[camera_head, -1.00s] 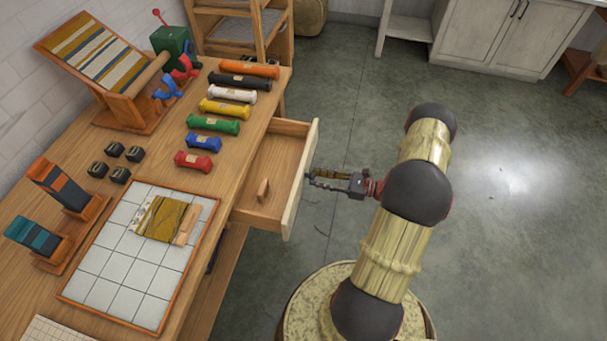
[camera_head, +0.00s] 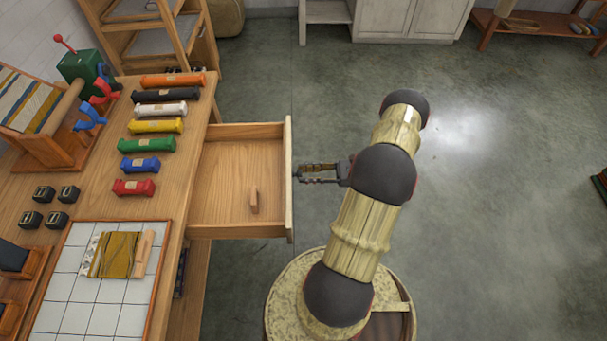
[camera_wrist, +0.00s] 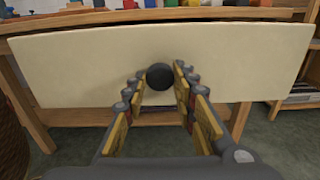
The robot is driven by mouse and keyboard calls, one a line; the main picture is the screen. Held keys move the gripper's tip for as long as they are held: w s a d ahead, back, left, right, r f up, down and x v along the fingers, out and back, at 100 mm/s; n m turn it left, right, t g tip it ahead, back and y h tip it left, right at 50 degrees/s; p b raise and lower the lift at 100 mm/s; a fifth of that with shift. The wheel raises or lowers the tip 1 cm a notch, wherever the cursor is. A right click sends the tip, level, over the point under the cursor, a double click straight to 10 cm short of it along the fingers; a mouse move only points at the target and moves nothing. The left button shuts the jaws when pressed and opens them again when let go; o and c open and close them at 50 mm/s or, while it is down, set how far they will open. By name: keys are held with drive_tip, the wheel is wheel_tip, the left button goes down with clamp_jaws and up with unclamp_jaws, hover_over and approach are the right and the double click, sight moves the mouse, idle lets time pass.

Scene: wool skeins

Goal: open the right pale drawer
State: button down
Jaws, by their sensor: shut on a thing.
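The pale-fronted drawer (camera_head: 289,205) is pulled well out from the right side of the wooden table in the head view, and its wooden inside shows. My gripper (camera_head: 300,172) is at the outer face of the front. In the wrist view its fingers (camera_wrist: 160,85) reach to both sides of the knob and are shut on it.
Several coloured wool skeins (camera_head: 156,126) lie in a row along the table (camera_head: 185,190). A tiled board (camera_head: 75,300) with a woven piece lies nearer. Open grey floor (camera_head: 490,220) lies to the right of the drawer.

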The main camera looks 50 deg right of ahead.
drive_tip(key=c, duration=1.4)
unclamp_jaws()
drive_tip(key=v, duration=1.2)
drive_tip(key=shift+d, duration=0.1)
